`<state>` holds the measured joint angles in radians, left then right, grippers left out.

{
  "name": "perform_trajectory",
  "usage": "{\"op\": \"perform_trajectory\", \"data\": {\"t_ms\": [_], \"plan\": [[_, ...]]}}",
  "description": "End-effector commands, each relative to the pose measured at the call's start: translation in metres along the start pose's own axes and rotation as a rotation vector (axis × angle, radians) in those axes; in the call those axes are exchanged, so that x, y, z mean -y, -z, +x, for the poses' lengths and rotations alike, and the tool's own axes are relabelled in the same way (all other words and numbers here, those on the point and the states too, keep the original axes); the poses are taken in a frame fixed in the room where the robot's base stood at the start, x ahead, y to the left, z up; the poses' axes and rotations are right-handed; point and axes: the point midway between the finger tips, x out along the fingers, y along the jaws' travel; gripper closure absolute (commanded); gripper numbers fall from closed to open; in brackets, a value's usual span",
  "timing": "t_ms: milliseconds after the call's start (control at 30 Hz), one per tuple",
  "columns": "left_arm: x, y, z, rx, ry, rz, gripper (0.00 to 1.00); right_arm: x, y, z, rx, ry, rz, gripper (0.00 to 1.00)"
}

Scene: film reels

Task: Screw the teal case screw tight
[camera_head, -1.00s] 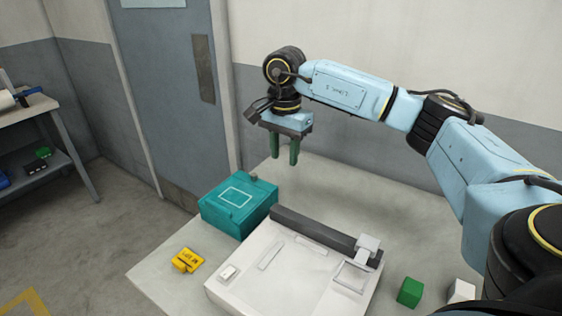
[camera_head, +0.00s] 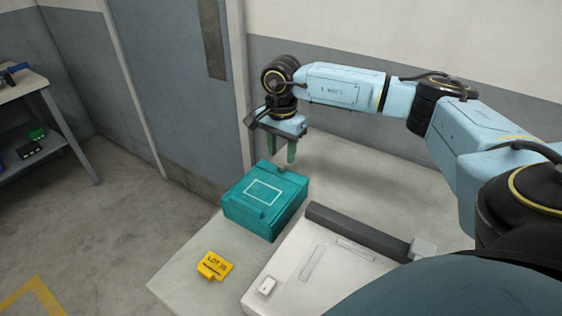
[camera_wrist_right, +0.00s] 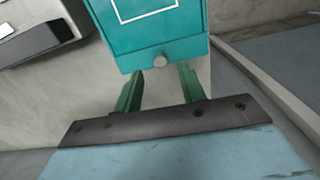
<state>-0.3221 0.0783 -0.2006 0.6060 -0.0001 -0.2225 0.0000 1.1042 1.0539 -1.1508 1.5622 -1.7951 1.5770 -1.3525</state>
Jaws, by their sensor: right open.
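The teal case (camera_head: 262,222) sits shut on the table, a white rectangle outlined on its lid. Its screw (camera_wrist_right: 160,60) is a small round grey knob on the case side facing my right gripper. In the head view the knob is small, at the far edge of the case by the fingers. My right gripper (camera_head: 284,157) points down just behind the case. In the wrist view its green fingers (camera_wrist_right: 160,74) are apart and empty, their tips just short of the knob and to either side of it. I cannot tell how far in the screw is. My left gripper is not in view.
A yellow lot tag (camera_head: 215,265) lies in front of the case on the table (camera_head: 185,278). A pale device with a dark bar (camera_head: 355,231) stands close to the right of the case. A wall and door are behind. A shelf unit (camera_head: 60,150) stands far left.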

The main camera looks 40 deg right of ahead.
Motion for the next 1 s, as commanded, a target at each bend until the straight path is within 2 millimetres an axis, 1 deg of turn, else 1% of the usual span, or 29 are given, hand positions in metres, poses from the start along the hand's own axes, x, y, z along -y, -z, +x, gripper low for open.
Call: {"op": "perform_trajectory", "data": {"t_ms": [33,100,200,333,467,633,767,933,1000], "plan": [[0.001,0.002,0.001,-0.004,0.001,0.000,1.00,0.000,0.000,0.010,0.001,-0.002,0.000,0.60],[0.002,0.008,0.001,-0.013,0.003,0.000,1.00,0.000,0.000,0.021,0.001,-0.002,0.000,0.60],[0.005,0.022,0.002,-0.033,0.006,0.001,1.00,0.000,0.000,0.032,0.000,-0.001,0.000,0.60],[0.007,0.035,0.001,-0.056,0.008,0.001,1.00,0.000,0.000,0.040,0.000,0.000,0.000,0.60],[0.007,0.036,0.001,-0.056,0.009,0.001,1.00,0.000,0.000,0.041,0.000,0.000,0.000,0.60],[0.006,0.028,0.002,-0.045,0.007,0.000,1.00,0.000,0.000,0.041,0.000,0.001,0.000,0.60],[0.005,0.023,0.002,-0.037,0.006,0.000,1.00,0.000,0.000,0.041,0.000,0.001,0.000,0.77],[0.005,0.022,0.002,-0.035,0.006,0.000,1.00,0.000,0.000,0.041,0.000,0.001,0.000,0.99],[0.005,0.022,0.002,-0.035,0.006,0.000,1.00,0.000,0.000,0.041,0.000,0.000,0.000,1.00]]}}
